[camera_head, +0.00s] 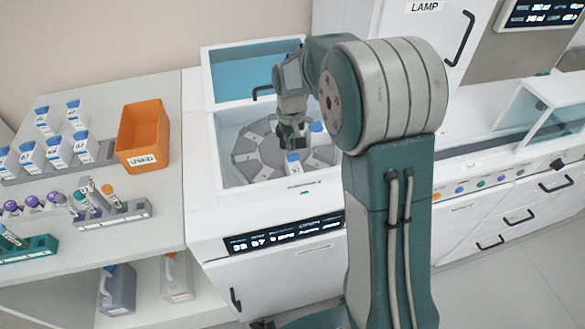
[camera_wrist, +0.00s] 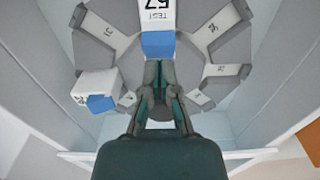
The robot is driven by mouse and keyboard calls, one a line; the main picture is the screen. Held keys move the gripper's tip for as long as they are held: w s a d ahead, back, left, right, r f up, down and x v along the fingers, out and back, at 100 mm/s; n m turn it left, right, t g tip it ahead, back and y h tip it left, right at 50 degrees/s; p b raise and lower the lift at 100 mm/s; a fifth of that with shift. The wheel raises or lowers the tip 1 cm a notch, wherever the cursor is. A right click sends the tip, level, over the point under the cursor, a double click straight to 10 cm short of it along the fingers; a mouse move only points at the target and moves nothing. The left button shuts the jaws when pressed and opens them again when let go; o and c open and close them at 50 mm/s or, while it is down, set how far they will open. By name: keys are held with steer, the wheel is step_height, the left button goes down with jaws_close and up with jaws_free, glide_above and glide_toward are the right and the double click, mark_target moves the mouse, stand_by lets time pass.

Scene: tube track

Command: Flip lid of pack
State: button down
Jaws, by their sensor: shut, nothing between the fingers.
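A white pack (camera_wrist: 151,14) marked TEST 57 sits in a slot of the grey round carousel (camera_wrist: 105,35). Its blue lid (camera_wrist: 158,45) faces my gripper in the wrist view. My gripper (camera_wrist: 157,65) is shut and empty, its fingertips right at the lid's near edge; I cannot tell whether they touch. In the head view my gripper (camera_head: 291,146) points down into the open white machine, just above a blue-lidded pack (camera_head: 293,169). A second blue-lidded pack (camera_wrist: 97,84) sits in the carousel at the left of the wrist view. It also shows in part beside my arm (camera_head: 317,130).
The machine's clear cover (camera_head: 228,78) stands raised behind the carousel, and the well's walls surround my gripper. A side table at the left holds an orange bin (camera_head: 143,132), several blue-capped bottles (camera_head: 58,150) and tube racks (camera_head: 118,210). Other carousel slots look empty.

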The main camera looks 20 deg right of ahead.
step_height(320, 180, up, 7)
stand_by(1.1)
steer(key=shift+f, duration=0.1)
steer(key=s+r+t, duration=0.3)
steer(key=s+r, duration=0.6)
steer(key=s, duration=0.4)
steer(key=s+t, duration=0.2)
steer(key=s, duration=1.2)
steer(key=shift+f+t, duration=0.3)
steer(key=shift+f, duration=0.05)
steer(key=shift+w, duration=0.1)
stand_by(0.9)
